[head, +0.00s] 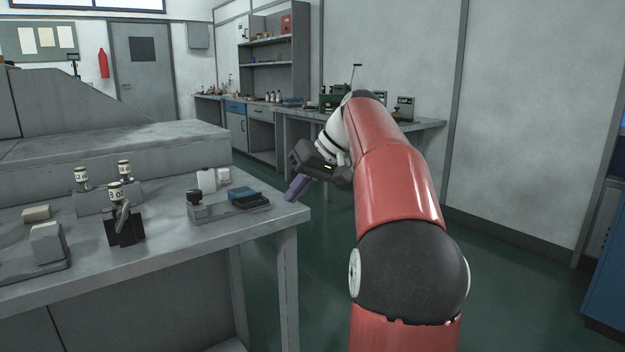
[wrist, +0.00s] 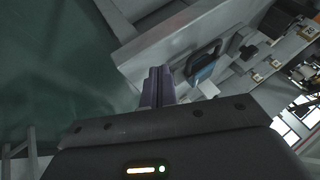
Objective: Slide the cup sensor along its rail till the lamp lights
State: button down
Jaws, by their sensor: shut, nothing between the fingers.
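My gripper (head: 297,188) hangs just past the right end of the grey bench, its two purple fingers shut together and empty. They also show in the wrist view (wrist: 160,75), pointing toward the bench. A small grey block with a dark round knob (head: 195,203) sits on a low bar on the bench, left of my gripper and apart from it. It may be the cup sensor on its rail; I cannot tell for sure. No lit lamp is clear on the bench.
On the bench are a blue item (head: 240,195) with a black handle beside it, white cylinders (head: 207,180), posts labelled in oz (head: 124,168), a black block (head: 124,230) and a pale block (head: 46,242). Open floor (head: 310,270) lies right of the bench edge.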

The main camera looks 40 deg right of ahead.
aim_at(263, 202)
jog(key=shift+w+a+r, duration=0.15)
jog(key=shift+a, duration=0.7)
jog(key=shift+w+a+r, duration=0.1)
jog(key=shift+a+r, duration=0.05)
jog(key=shift+a, duration=0.7)
jog(key=shift+s+a+b, duration=0.1)
jog(key=shift+a+b, duration=0.2)
jog(key=shift+a, duration=0.9)
jog(key=shift+d, duration=0.1)
